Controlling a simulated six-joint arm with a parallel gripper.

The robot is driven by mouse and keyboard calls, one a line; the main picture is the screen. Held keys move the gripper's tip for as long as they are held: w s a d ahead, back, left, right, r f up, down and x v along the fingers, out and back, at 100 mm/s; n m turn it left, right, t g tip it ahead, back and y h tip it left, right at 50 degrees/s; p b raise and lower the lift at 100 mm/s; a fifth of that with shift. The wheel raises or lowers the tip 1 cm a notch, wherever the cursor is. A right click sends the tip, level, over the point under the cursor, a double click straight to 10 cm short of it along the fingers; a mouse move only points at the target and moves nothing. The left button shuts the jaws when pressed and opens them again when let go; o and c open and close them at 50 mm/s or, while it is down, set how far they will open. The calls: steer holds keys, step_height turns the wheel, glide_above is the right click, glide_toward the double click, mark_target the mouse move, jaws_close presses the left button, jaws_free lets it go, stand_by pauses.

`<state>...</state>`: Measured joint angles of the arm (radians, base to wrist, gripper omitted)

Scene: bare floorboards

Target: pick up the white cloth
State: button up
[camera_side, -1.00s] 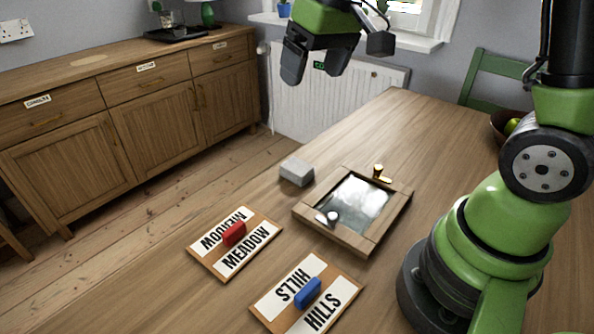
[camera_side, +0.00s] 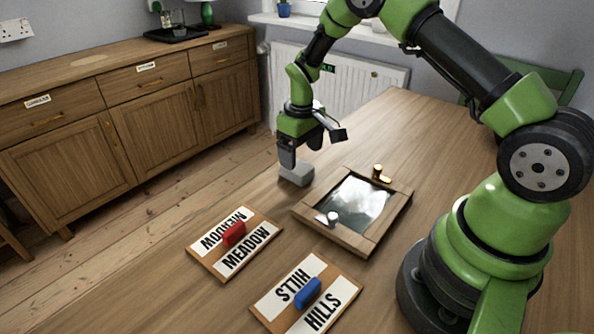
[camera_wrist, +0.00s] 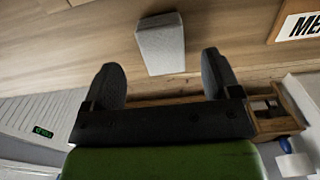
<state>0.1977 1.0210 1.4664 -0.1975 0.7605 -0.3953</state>
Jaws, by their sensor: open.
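The white cloth shows as a small pale grey, block-like folded thing (camera_side: 300,178) on the wooden table, behind and left of the framed tray. In the wrist view the cloth (camera_wrist: 160,42) lies just beyond the fingertips, in line with the gap between them. My gripper (camera_side: 288,163) points down at the cloth's left and back side in the side view and hides part of it. In the wrist view my gripper (camera_wrist: 161,64) is open, with its two dark fingers wide apart and nothing between them. I cannot tell whether a finger touches the cloth.
A wooden-framed tray (camera_side: 380,236) with a glassy middle, a white knob and a brass piece is close on the right. A MEADOW board (camera_side: 262,235) with a red handle and a HILLS board (camera_side: 335,312) with a blue handle lie nearer the camera. The table's back right is clear.

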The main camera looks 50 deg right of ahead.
mark_target(301, 168)
step_height(301, 168, down, 5)
steer(key=shift+s+a+r, duration=0.1)
steer(key=c, duration=1.1)
step_height(301, 168, up, 10)
